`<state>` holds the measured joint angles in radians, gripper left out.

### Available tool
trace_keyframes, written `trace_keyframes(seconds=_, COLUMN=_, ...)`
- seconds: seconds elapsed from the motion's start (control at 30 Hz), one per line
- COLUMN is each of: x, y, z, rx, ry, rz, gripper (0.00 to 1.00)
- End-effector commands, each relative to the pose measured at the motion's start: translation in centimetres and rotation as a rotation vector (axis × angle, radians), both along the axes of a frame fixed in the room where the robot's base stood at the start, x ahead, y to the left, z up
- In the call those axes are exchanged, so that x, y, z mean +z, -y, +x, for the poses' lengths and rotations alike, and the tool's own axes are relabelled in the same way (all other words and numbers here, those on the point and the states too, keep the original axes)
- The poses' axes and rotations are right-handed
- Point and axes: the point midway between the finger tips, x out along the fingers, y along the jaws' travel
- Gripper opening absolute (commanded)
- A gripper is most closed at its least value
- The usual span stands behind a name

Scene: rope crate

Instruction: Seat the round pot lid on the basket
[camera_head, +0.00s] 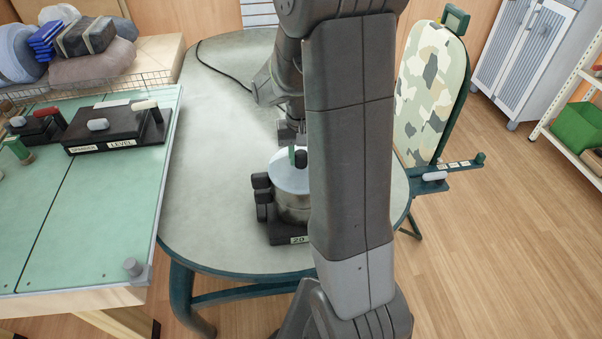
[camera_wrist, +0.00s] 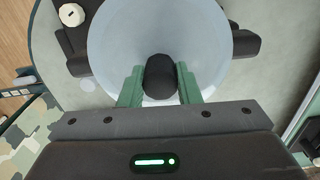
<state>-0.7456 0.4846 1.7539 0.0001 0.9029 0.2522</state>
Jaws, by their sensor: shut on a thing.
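The round pot lid (camera_head: 288,178) is a pale metal disc with a black knob (camera_wrist: 160,76). My gripper (camera_wrist: 160,84) is shut on the knob, with one green finger on each side of it. In the head view the lid is over a round metal vessel (camera_head: 291,210), seemingly the basket, on a black base. The lid looks about level. I cannot tell whether it touches the rim. In the wrist view the lid (camera_wrist: 115,35) hides the vessel. My arm covers the right side of both in the head view.
The vessel's black base (camera_head: 278,235) stands on a grey rounded table (camera_head: 215,140) with free room to its left. Black blocks (camera_head: 262,190) stand beside the vessel. A green-topped bench (camera_head: 90,215) with black fixtures is at left. A camouflage-covered board (camera_head: 428,95) stands at right.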

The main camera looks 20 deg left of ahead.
Motion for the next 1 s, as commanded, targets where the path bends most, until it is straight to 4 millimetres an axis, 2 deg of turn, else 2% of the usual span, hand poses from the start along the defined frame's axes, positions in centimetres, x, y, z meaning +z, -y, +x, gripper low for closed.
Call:
trace_keyframes(seconds=0.8, x=-0.78, y=0.00, z=0.00, rx=0.000, ry=0.000, rz=0.000, gripper=0.01)
trace_keyframes(seconds=0.83, x=-0.78, y=0.00, z=0.00, rx=0.000, ry=0.000, rz=0.000, gripper=0.36)
trace_keyframes(seconds=0.93, x=-0.77, y=0.00, z=0.00, rx=0.000, ry=0.000, rz=0.000, gripper=0.56)
trace_keyframes(seconds=1.0, x=-0.78, y=0.00, z=0.00, rx=0.000, ry=0.000, rz=0.000, gripper=0.56)
